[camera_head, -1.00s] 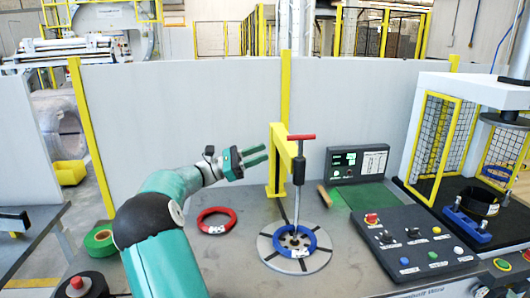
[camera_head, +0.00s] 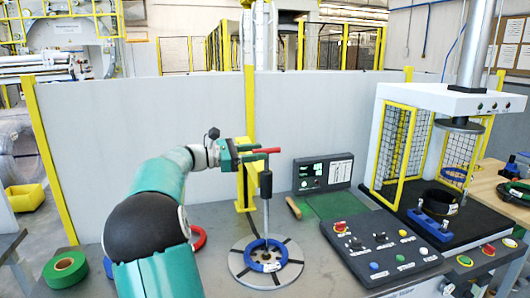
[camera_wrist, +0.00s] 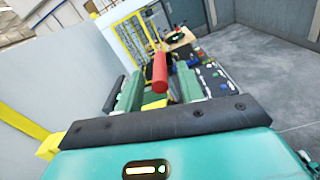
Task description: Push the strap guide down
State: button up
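The strap guide is an upright rod with a black sleeve (camera_head: 266,184) and a red crossbar handle (camera_head: 267,151) on top. It stands over a round grey slotted base (camera_head: 245,272), where a blue coil (camera_head: 264,264) lies around its foot. My gripper (camera_head: 262,154) is at the height of the red handle, its fingers pointing right. In the wrist view, my two green fingers (camera_wrist: 160,92) are apart, and the red handle (camera_wrist: 160,73) shows in the gap between them. I cannot tell whether either finger touches it.
A yellow post (camera_head: 250,130) stands behind the guide. A red ring (camera_head: 198,237) lies partly behind my arm, and a green tape roll (camera_head: 65,269) lies at left. A button panel (camera_head: 383,245) and a caged press (camera_head: 400,140) are on the right.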

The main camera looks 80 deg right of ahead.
aim_at(265, 151)
jog(key=shift+x, duration=1.7)
grip_shut()
jog(key=shift+f, duration=2.35)
grip_release()
jog(key=shift+r, duration=0.1)
jog(key=v, duration=1.4)
